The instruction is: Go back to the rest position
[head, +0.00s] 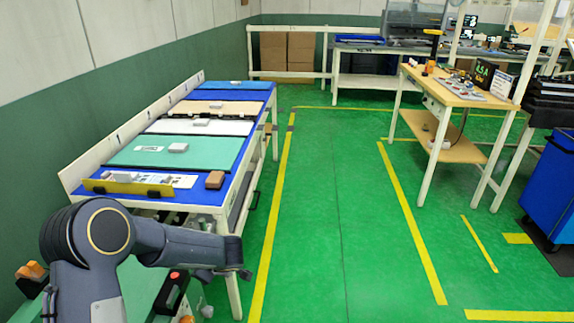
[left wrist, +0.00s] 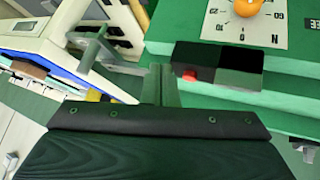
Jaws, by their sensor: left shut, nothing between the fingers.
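My left arm reaches in from the lower left of the head view, bent at a dark grey joint. Its far end (head: 240,272) is beside the near end of the long work table (head: 205,193), over the green floor. In the left wrist view my left gripper (left wrist: 161,84) has its fingers together with nothing between them. My right gripper is in neither view.
The table carries coloured panels, a yellow-edged holder (head: 128,187) and a brown block (head: 215,180). A green surface with a black box with a red part (left wrist: 218,64) lies close to the left gripper. A wooden workbench (head: 462,92) stands right; the middle floor is clear.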

